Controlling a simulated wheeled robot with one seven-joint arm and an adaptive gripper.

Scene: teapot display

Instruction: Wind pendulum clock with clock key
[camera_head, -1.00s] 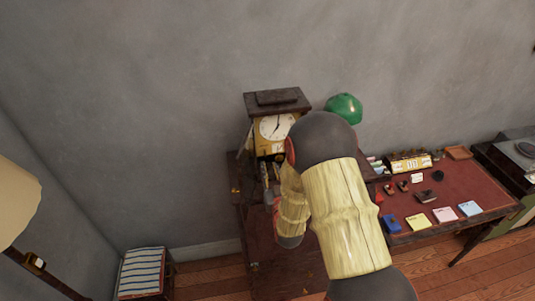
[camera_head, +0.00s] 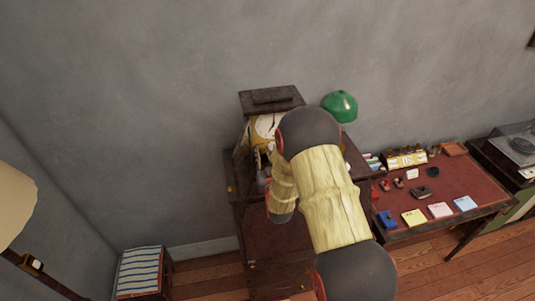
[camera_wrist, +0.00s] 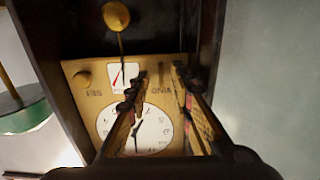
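The pendulum clock (camera_head: 268,101) stands on a dark cabinet against the wall in the head view; my arm covers part of its dial. I cannot make out the clock key.
A red-topped desk (camera_head: 459,186) with note pads and small items stands to the right. A striped stool (camera_head: 140,270) is at lower left. The clock's dark case walls (camera_wrist: 205,40) flank my fingers.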

